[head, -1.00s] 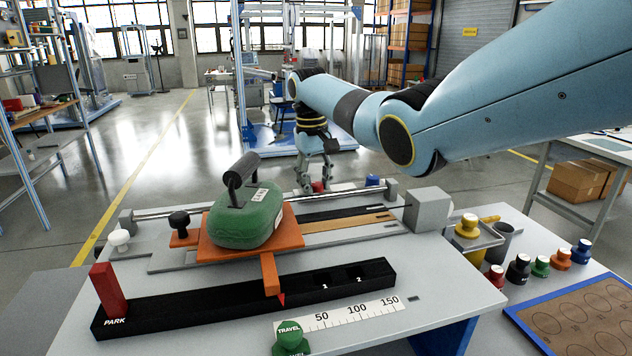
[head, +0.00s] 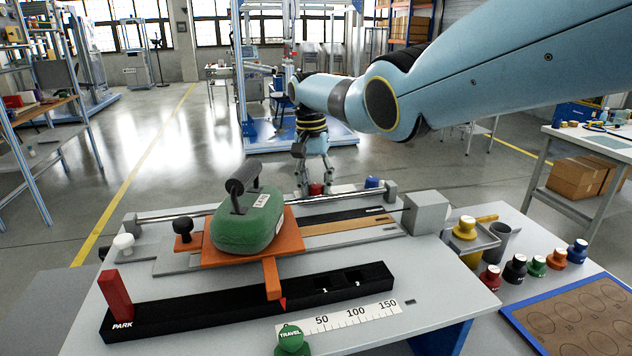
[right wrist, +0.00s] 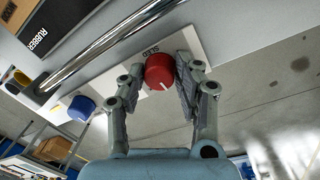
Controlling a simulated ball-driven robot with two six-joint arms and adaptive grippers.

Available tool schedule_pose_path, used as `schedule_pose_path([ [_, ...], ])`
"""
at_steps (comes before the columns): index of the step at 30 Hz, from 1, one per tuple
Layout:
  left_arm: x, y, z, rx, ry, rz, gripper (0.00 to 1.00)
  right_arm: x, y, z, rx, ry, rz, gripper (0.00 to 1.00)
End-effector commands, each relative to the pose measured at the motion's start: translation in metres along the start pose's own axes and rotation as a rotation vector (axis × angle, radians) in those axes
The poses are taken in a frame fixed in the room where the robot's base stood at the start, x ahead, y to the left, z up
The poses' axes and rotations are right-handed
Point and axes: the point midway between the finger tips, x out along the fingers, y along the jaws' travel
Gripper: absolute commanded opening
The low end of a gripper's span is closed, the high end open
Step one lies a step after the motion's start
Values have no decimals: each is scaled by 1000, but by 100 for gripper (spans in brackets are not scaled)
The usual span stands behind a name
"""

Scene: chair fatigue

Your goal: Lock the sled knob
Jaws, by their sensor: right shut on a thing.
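The red sled knob (head: 316,188) sits at the far edge of the bench, behind the steel rail. In the right wrist view the knob (right wrist: 160,72) stands on a white plate marked SLED (right wrist: 150,52), with a white line on its face pointing toward the gripper's palm. My right gripper (head: 316,180) reaches down from above and is shut on the knob, one finger on each side. The orange sled (head: 285,247) bears a green weight (head: 247,222) with a dark handle. My left gripper is not in view.
A blue knob (head: 372,183) stands just right of the red one. A steel rail (head: 220,208) runs in front of them to a grey block (head: 427,212). A black slotted bar (head: 220,305), a red post (head: 115,294) and a green TRAVEL knob (head: 290,338) lie nearer.

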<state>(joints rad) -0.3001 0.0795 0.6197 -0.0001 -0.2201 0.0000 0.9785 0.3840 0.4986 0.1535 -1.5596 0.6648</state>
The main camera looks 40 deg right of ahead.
Motion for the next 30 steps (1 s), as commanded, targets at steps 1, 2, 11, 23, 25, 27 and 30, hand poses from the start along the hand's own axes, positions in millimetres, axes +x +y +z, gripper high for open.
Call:
schedule_pose_path([
  [1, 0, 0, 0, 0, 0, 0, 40, -2, -1, -1, 44, 0, -3, 0],
  [2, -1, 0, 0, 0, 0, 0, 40, -2, -1, -1, 73, -2, -2, 0],
  [11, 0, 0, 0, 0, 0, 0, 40, -2, -1, -2, 357, -22, -4, 0],
  [23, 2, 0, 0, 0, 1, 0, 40, -2, -1, -3, 694, -48, -5, 0],
  [25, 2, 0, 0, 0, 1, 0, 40, -2, -1, -3, 740, -51, -5, 0],
  [27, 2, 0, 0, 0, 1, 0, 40, -2, -1, -3, 778, -54, -6, 0],
  [30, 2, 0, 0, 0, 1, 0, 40, -2, -1, -3, 822, -57, -6, 0],
])
